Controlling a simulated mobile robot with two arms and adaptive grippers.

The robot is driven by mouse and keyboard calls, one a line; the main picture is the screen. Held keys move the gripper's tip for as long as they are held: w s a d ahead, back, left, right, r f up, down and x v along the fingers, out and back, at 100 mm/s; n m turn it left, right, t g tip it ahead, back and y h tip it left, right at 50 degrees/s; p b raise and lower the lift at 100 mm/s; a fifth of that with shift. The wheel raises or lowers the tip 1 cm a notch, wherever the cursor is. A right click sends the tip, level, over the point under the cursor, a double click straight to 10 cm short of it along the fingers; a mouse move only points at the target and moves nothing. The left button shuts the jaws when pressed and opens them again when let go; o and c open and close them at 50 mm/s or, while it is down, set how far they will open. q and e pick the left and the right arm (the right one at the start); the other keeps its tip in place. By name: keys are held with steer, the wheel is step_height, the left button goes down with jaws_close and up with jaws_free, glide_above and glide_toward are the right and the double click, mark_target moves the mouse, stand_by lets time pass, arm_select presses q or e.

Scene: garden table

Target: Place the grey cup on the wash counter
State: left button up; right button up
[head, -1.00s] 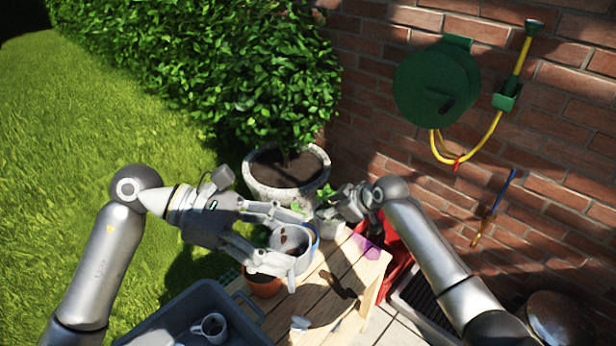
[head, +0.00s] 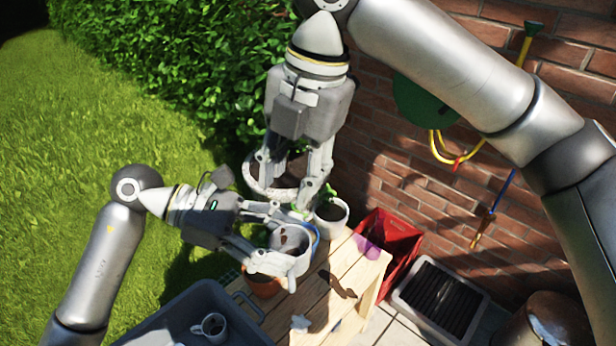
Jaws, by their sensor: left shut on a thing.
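In the head view, my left gripper (head: 297,252) is shut on a light grey cup (head: 288,240) with something dark inside. It holds the cup over the far left part of the wooden table (head: 342,262). The fingers cover part of the cup's side, and a blue edge shows just behind it. My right gripper (head: 287,190) points down with its fingers apart and nothing between them, in front of the large stone planter. Another light mug (head: 210,328) is in the grey tub (head: 172,312) at the lower left. I cannot tell which surface is the wash counter.
A terracotta pot (head: 264,286) is just below the held cup. A red crate (head: 402,236) and a dark-grated tray (head: 440,298) are to the right. A small pale object (head: 300,323) is on the table.

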steer(key=s+d+r+n+h, duration=0.1)
steer(key=s+d, duration=0.1)
glide_toward(303, 242)
steer(key=shift+n, duration=0.3)
steer(key=s+f, duration=0.1)
steer(key=f, duration=0.3)
steer(key=s+f, duration=0.1)
steer(key=f, duration=0.1)
steer(key=shift+s+a, duration=0.35)
